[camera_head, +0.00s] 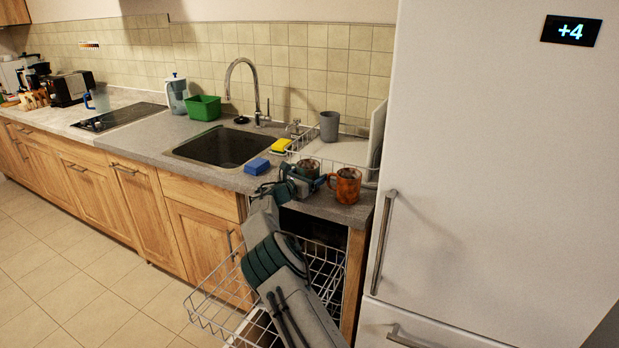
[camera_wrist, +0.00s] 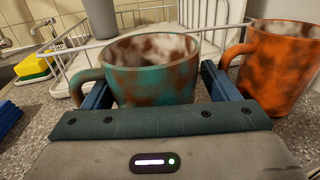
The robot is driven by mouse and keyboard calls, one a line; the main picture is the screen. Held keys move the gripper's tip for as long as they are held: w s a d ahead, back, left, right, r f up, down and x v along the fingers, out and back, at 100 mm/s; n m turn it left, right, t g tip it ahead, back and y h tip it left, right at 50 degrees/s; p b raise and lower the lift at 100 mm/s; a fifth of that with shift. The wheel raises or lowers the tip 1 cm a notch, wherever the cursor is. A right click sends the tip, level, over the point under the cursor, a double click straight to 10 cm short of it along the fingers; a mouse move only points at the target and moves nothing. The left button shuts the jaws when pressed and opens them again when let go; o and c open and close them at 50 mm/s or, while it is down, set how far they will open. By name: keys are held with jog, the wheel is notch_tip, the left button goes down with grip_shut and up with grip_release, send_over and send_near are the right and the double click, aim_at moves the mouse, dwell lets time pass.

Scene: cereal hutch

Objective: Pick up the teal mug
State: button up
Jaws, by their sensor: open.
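The teal mug (camera_wrist: 150,80), mottled with brown rust-like patches, stands upright on the counter in the wrist view, its handle pointing left. In the head view the mug (camera_head: 309,167) is partly hidden behind my gripper. My gripper (camera_wrist: 158,88) is open, with one blue finger on each side of the mug's body. The left finger lies close to the handle. I cannot tell whether either finger touches the mug. My gripper also shows in the head view (camera_head: 297,182).
An orange mug (camera_head: 345,185) stands close on the right, its handle near my right finger. A wire dish rack (camera_head: 330,160) with a grey cup (camera_head: 329,126) is behind. A blue sponge (camera_head: 257,166) lies left. The open dishwasher rack (camera_head: 225,300) is below my arm.

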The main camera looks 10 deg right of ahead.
jog(key=shift+s+a+r, duration=0.1)
jog(key=shift+s+a, duration=0.05)
jog(key=shift+a, duration=0.15)
jog(key=shift+c, duration=0.9)
jog(key=shift+a, duration=0.25)
jog(key=c, duration=0.7)
jog(key=shift+c, duration=0.2)
